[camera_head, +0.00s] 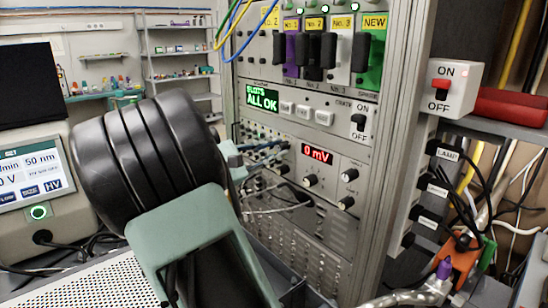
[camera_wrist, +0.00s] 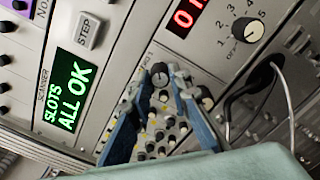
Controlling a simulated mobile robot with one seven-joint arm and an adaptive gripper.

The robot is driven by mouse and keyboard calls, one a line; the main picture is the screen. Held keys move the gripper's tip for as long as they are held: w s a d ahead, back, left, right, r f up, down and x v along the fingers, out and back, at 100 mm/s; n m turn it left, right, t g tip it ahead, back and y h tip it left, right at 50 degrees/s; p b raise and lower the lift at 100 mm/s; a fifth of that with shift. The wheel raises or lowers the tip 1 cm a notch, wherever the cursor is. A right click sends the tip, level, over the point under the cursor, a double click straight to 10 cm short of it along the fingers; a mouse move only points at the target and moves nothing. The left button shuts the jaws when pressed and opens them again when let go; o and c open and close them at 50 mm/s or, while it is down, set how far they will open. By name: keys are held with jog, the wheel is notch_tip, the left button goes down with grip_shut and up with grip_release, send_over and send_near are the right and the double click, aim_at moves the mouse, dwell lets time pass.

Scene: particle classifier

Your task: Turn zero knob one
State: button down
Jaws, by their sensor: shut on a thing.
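In the wrist view, my gripper (camera_wrist: 162,77) reaches down to a panel with rows of small knobs. Its two blue fingers are closed in around a small dark knob (camera_wrist: 159,70) at the upper end of these rows. In the head view, my gripper (camera_head: 234,158) is at the left side of the instrument rack (camera_head: 385,150), and my arm hides the knob and most of the fingers.
A red display (camera_head: 317,154) reads 0 mV. A green screen (camera_head: 262,98) reads ALL OK. A larger numbered dial (camera_wrist: 249,29) and a black cable (camera_wrist: 243,92) lie right of the fingers in the wrist view. More cables plug in close to my gripper.

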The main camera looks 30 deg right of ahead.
jog(key=shift+m+b, duration=0.4)
jog(key=shift+m, duration=0.2)
jog(key=c, duration=1.8)
grip_release()
jog(key=shift+a, duration=0.1)
jog(key=s+a, duration=0.1)
jog(key=a, duration=1)
jog(key=shift+s+a, duration=0.35)
jog(key=shift+a, duration=0.05)
jog(key=shift+s, duration=0.1)
